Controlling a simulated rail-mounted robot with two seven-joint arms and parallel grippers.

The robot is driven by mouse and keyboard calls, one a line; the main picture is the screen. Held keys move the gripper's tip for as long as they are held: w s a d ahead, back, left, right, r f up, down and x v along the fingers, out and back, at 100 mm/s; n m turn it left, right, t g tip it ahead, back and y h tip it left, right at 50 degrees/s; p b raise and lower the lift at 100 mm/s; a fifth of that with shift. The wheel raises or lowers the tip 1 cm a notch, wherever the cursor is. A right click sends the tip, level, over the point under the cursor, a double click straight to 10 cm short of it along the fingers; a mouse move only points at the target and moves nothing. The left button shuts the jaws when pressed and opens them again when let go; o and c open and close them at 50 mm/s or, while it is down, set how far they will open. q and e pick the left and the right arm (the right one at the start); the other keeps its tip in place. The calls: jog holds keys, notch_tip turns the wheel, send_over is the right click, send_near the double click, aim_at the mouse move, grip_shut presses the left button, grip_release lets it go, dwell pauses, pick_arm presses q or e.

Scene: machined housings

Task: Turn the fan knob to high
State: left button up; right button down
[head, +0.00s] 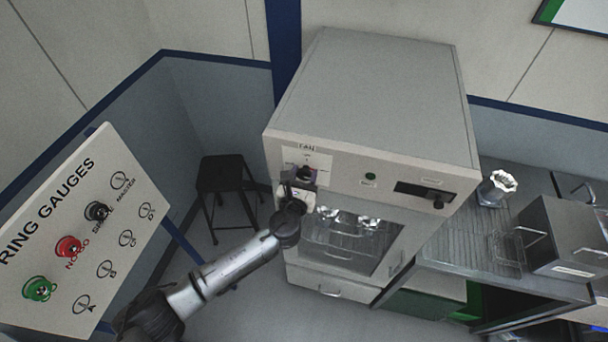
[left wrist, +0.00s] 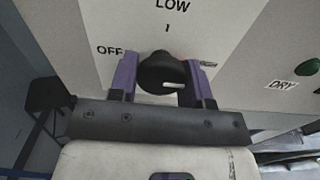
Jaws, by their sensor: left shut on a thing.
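The fan knob (head: 305,172) is on the upper left of the front of a grey cabinet, under a FAN label. In the left wrist view the black round knob (left wrist: 162,72) sits between the two purple fingers of my left gripper (left wrist: 156,80), which is shut on it. The knob's white pointer line lies nearly level, on its right part. The plate around it reads OFF at left and LOW above; a label at right is partly hidden by a finger. My left gripper (head: 301,180) reaches the panel from below. My right gripper is not in view.
A green button (head: 370,177) and a dark display (head: 425,194) are right of the knob. A glass window (head: 350,245) is below. A black stool (head: 222,175) and a ring gauge board (head: 85,230) stand at left. A metal rack bench (head: 465,245) is at right.

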pick_arm(q)
jog(key=o, duration=0.9)
jog(key=b+v, duration=0.2)
jog(key=v, duration=1.1)
jog(key=shift+s+b, duration=0.35)
jog(key=shift+s, duration=0.05)
jog(key=shift+a, duration=0.1)
